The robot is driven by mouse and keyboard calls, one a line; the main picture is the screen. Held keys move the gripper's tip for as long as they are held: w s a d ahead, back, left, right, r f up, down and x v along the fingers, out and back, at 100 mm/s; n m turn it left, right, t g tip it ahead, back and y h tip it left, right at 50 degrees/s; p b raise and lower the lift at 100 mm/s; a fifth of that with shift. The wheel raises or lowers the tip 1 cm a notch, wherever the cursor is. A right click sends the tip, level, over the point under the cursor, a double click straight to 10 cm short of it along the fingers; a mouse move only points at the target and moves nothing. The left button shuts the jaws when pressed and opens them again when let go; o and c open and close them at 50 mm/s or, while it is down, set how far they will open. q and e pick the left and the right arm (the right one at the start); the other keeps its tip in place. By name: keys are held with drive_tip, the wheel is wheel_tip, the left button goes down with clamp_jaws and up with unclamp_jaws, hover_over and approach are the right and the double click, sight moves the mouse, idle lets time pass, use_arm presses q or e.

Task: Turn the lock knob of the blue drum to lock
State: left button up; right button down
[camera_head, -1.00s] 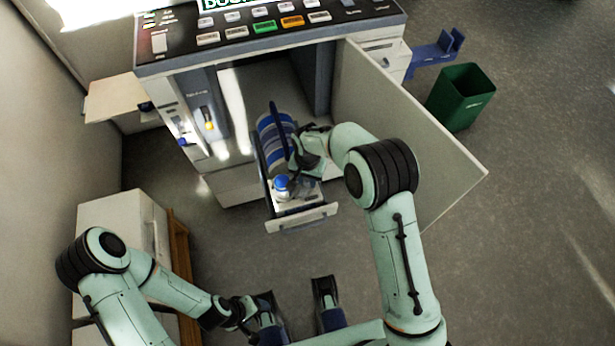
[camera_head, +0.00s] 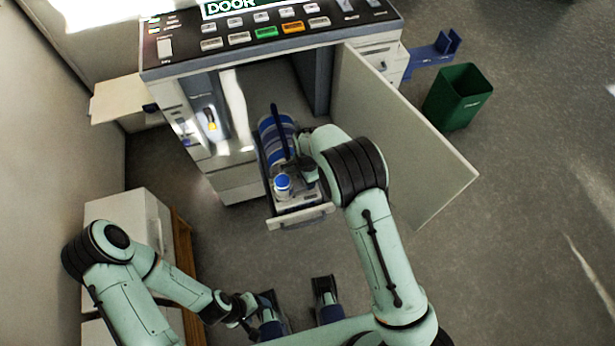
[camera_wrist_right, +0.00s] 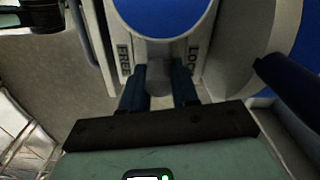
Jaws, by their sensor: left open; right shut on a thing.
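The blue drum (camera_head: 272,143) is a blue-and-white banded cylinder lying in the pulled-out drawer (camera_head: 290,222) of the machine. A blue-capped part (camera_head: 282,184) stands in front of it, and its round blue top fills the upper middle of the right wrist view (camera_wrist_right: 160,14). Below that top is a grey lock knob (camera_wrist_right: 158,76), between the labels FREE on the left and LOCK on the right. My right gripper (camera_wrist_right: 158,88) is shut on this knob, one finger on each side. My left gripper (camera_head: 250,311) is open, low at the left, away from the drum.
An open door panel (camera_head: 400,130) stands right of the drawer, close to my right arm. A dark blue bar (camera_head: 279,130) crosses the drum. A green bin (camera_head: 458,97) is at the right. A white cabinet (camera_head: 128,208) is at the left.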

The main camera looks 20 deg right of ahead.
drive_tip(key=shift+m, duration=0.3)
idle(0.4)
drive_tip(key=c, duration=0.8)
unclamp_jaws()
drive_tip(key=shift+c, duration=0.2)
drive_tip(key=shift+r, duration=0.1)
wheel_tip(320, 180, up, 13)
drive_tip(key=p, duration=0.2)
drive_tip(key=shift+r, duration=0.1)
